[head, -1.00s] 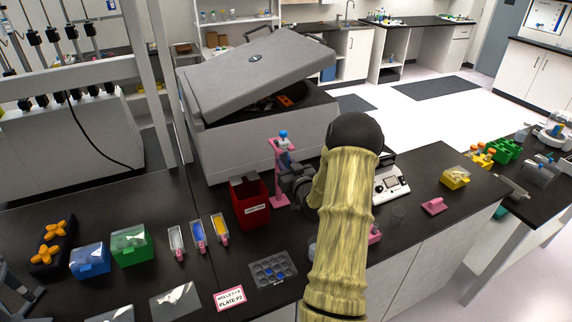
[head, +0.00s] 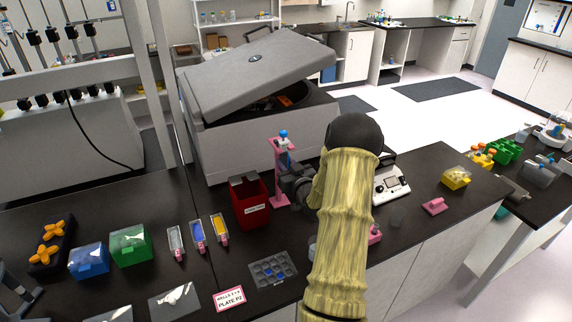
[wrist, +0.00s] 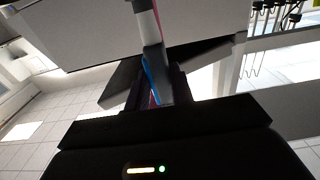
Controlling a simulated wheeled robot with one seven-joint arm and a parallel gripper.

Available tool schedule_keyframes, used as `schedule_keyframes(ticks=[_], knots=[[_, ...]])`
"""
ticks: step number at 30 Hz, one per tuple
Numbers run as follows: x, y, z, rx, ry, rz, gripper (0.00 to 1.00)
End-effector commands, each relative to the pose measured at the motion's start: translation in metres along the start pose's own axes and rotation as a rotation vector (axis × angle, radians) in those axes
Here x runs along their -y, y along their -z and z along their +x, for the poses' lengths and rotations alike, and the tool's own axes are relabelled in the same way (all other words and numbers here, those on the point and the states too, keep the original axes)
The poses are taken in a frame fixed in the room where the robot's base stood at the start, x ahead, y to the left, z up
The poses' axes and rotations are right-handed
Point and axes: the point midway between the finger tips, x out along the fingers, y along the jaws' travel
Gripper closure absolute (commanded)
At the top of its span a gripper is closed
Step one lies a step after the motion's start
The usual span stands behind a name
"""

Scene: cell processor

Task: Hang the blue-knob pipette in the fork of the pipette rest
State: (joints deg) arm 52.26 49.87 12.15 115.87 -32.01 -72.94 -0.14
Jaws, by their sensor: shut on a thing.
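The blue-knob pipette (head: 284,134) stands roughly upright at the pink pipette rest (head: 279,172). Its blue knob shows above the top of the rest. My gripper (head: 288,184) is at the right side of the rest and shut on the pipette. In the wrist view the pipette's pale and blue body (wrist: 153,62) runs between the dark fingers (wrist: 156,92). A strip of pink shows right beside it. I cannot tell whether the pipette sits in the fork; the contact is too small to see, and my arm and fingers hide part of it.
A red bin (head: 250,202) stands just left of the rest. The large grey centrifuge (head: 255,120) with its raised lid is behind. A white device (head: 391,186) is to the right, and a grey well plate (head: 272,270) lies in front.

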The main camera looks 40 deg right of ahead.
Motion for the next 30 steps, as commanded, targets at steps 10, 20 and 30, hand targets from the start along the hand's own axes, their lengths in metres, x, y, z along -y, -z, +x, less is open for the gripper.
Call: schedule_keyframes(ticks=[10, 20, 30], knots=[[0.000, -0.002, 0.000, 0.004, 0.000, 0.001, 0.51], [-0.001, -0.002, -0.011, 0.003, 0.000, 0.000, 0.51], [-0.001, -0.005, -0.069, 0.004, -0.003, 0.000, 0.51]])
